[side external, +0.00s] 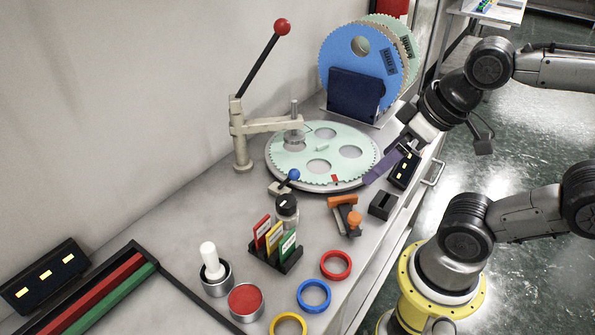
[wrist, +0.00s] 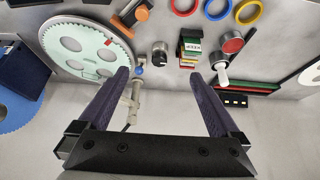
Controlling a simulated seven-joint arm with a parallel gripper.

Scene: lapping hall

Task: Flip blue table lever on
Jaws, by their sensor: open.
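The small table lever has a blue knob (side external: 293,174) on a short pale base, at the front-left edge of the round pale green plate. Its stem leans to the right in the side view. The blue knob also shows in the wrist view (wrist: 140,70), just right of the left fingertip. My gripper (side external: 374,177) is over the right side of the plate in the side view, apart from the lever. In the wrist view my gripper (wrist: 173,72) is open, its two dark purple fingers wide apart with nothing between the tips.
A black-capped jar (side external: 287,207) stands close in front of the blue-knobbed lever. An orange clamp (side external: 345,213), a card holder (side external: 275,254) and coloured rings stand nearer the front.

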